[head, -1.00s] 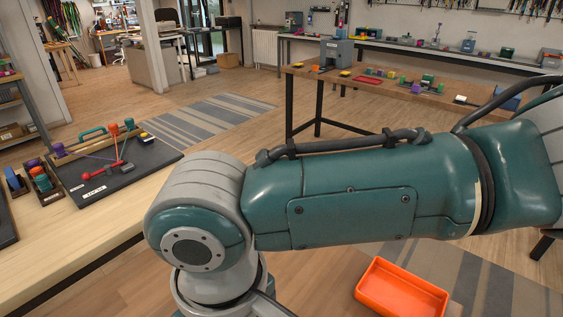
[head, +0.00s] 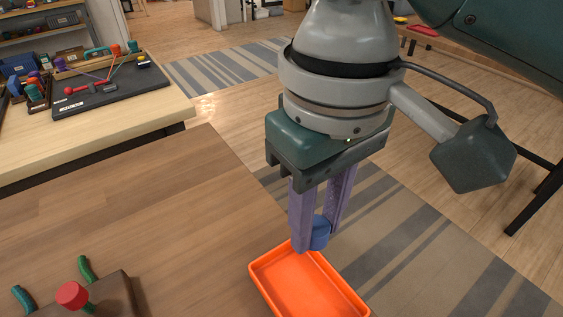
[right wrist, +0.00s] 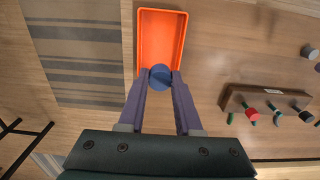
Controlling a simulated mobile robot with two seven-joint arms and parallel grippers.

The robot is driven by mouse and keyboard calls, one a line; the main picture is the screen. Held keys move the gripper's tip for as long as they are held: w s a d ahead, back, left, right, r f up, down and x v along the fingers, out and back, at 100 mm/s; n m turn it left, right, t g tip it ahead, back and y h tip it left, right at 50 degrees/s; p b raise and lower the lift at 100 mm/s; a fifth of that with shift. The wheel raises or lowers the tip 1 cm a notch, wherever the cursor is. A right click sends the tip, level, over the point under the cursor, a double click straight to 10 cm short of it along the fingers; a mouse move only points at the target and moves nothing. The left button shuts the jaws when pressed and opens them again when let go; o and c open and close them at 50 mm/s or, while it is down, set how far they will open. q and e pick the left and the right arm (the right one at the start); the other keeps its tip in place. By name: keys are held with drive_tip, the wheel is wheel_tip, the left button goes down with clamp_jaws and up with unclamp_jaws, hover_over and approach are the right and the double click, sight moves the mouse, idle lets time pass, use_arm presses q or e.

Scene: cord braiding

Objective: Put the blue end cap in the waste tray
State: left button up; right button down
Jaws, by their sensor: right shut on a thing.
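The blue end cap (head: 321,233) is held between the purple fingers of my right gripper (head: 316,238), which is shut on it. It also shows between the fingertips in the right wrist view (right wrist: 160,77). The orange waste tray (head: 262,283) sits at the right edge of the brown table, just below the gripper. In the right wrist view the tray's rim (right wrist: 141,40) reaches beyond the cap, and the cap overlaps its near end. The tray looks empty where I can see into it. My left gripper is not in view.
A dark block with red and green pegs (head: 118,296) stands on the brown table (head: 150,215) at the lower left. A black board with cords (head: 110,97) lies on a lighter bench further back. The table between block and tray is clear.

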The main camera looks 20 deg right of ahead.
drive_tip(key=b, duration=0.2)
hover_over(305, 295)
wheel_tip(305, 295, down, 10)
drive_tip(key=shift+f, duration=0.1)
drive_tip(key=shift+f+b, duration=0.75)
drive_tip(key=shift+f, duration=1.5)
drive_tip(key=shift+f, duration=0.2)
drive_tip(key=c, duration=0.6)
unclamp_jaws()
